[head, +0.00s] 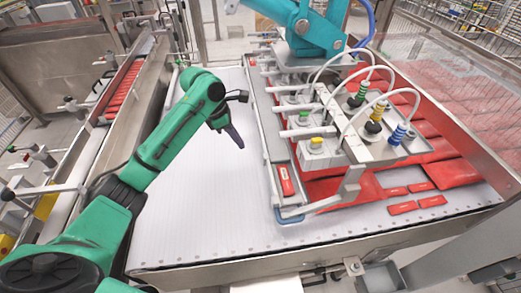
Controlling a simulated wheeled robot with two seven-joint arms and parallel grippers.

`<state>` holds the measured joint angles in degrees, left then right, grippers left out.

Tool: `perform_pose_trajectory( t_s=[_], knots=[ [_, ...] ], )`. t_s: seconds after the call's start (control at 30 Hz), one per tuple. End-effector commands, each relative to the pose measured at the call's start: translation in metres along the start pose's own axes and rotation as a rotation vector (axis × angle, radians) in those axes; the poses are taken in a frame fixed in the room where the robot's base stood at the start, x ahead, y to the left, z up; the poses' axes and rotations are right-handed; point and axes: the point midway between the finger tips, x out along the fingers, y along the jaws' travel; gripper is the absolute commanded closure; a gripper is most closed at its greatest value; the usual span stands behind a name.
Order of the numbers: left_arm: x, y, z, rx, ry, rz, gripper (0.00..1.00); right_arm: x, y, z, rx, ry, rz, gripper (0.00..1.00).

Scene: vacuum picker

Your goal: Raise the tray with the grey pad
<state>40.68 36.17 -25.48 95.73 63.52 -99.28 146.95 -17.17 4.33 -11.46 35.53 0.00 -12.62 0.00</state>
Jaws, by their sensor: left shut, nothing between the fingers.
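My left gripper (236,138) is shut and empty, at the end of my green arm. It shows above the white conveyor belt, left of the vacuum head and apart from it. A shallow grey-edged tray (291,217) with a bluish near corner lies on the belt beneath the vacuum head (385,150). Red packs, one of them a small pack (286,180), lie in or by it. The head hides most of the tray. I cannot make out a grey pad for certain. My right gripper is not in view.
The white belt (205,215) is bare on its left side. A teal picker arm (310,30) with white hoses stands over the tray. A metal side channel (125,85) holds red packs at the left.

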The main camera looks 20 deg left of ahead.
Motion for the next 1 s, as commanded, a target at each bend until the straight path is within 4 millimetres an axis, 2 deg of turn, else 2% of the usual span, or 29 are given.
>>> perform_pose_trajectory(
  t_s=[0.3,0.43,0.57,1.0],
  knots=[
    [0.068,-0.001,0.001,0.001,0.002,-0.002,1.00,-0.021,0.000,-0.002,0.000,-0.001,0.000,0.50],
    [0.074,0.000,0.025,0.004,-0.001,0.002,1.00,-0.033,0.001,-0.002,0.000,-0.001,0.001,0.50],
    [0.081,0.000,0.036,0.003,-0.002,0.002,1.00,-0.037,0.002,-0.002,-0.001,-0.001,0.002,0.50],
    [0.084,0.000,0.041,0.004,-0.002,0.002,1.00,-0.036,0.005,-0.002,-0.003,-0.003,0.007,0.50]
  ],
)
